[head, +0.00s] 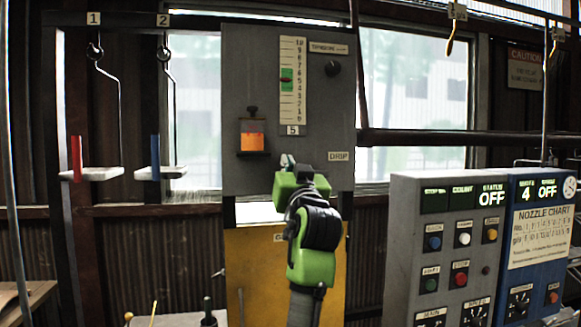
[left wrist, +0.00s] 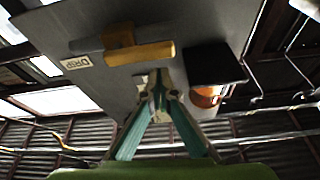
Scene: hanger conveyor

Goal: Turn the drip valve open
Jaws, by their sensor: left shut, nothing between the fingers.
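The drip valve shows in the left wrist view as a yellow handle (left wrist: 140,53) lying almost level across a short pipe on the grey panel. The DRIP label (left wrist: 78,62) is beside it; the label also shows in the head view (head: 339,156). My left gripper (left wrist: 158,82) is shut and empty, its fingertips close to the handle's right half in the wrist view. I cannot tell whether they touch it. In the head view my left gripper (head: 290,163) is in front of the panel and hides the valve. My right gripper is not in view.
A cup of orange liquid (head: 252,141) sits on a black bracket left of my gripper. The panel (head: 240,80) carries a scale (head: 291,80) and a dark knob (head: 333,68). Control boxes (head: 405,235) stand at right. Hangers with trays (head: 99,173) hang at left.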

